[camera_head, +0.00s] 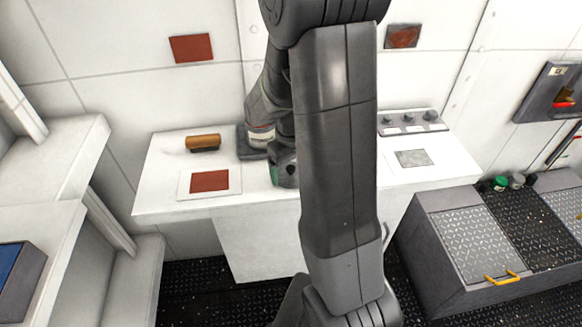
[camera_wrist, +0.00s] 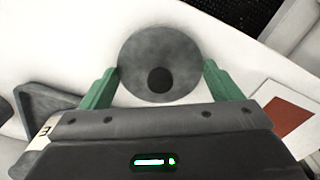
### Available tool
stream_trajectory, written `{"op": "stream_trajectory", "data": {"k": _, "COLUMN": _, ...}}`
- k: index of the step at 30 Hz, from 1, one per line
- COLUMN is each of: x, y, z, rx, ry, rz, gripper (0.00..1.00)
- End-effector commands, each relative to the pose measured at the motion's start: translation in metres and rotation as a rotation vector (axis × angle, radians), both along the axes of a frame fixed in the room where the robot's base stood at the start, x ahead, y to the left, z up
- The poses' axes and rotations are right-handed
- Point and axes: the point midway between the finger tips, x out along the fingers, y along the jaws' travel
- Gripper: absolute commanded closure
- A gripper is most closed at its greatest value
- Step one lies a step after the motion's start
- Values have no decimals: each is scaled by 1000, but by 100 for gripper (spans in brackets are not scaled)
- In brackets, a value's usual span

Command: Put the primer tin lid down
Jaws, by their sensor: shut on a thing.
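The primer tin lid (camera_wrist: 158,50) is a round grey disc with a dark round spot near its lower middle in the wrist view. My gripper (camera_wrist: 161,70) has its two green fingers on the left and right edges of the lid and is shut on it. In the head view my gripper (camera_head: 283,174) is low over the middle of the white bench (camera_head: 165,208), partly behind my arm. The lid cannot be made out there. I cannot tell whether the lid touches the bench top.
A white-bordered red square (camera_head: 209,181) and a brown cylinder (camera_head: 203,142) are on the bench left of my gripper. A knob box (camera_head: 412,122) and a grey plate (camera_head: 412,158) are at the right. A dark grey angular piece (camera_wrist: 45,105) shows left in the wrist view.

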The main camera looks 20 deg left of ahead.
Motion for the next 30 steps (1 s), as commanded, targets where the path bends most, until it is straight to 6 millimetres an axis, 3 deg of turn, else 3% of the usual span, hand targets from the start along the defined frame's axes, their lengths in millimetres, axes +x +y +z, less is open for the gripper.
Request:
{"op": "stream_trajectory", "data": {"k": 1, "x": 0, "y": 0, "z": -3, "rx": 0, "ry": 0, "rz": 0, "gripper": 37}}
{"op": "stream_trajectory", "data": {"k": 2, "x": 0, "y": 0, "z": -2, "rx": 0, "ry": 0, "rz": 0, "gripper": 9}}
{"op": "stream_trajectory", "data": {"k": 3, "x": 0, "y": 0, "z": -2, "rx": 0, "ry": 0, "rz": 0, "gripper": 1}}
{"op": "stream_trajectory", "data": {"k": 4, "x": 0, "y": 0, "z": -1, "rx": 0, "ry": 0, "rz": 0, "gripper": 0}}
{"op": "stream_trajectory", "data": {"k": 14, "x": 0, "y": 0, "z": 6, "rx": 1, "ry": -2, "rz": 0, "gripper": 0}}
{"op": "stream_trajectory", "data": {"k": 30, "x": 1, "y": 1, "z": 105, "rx": 3, "ry": -3, "rz": 0, "gripper": 0}}
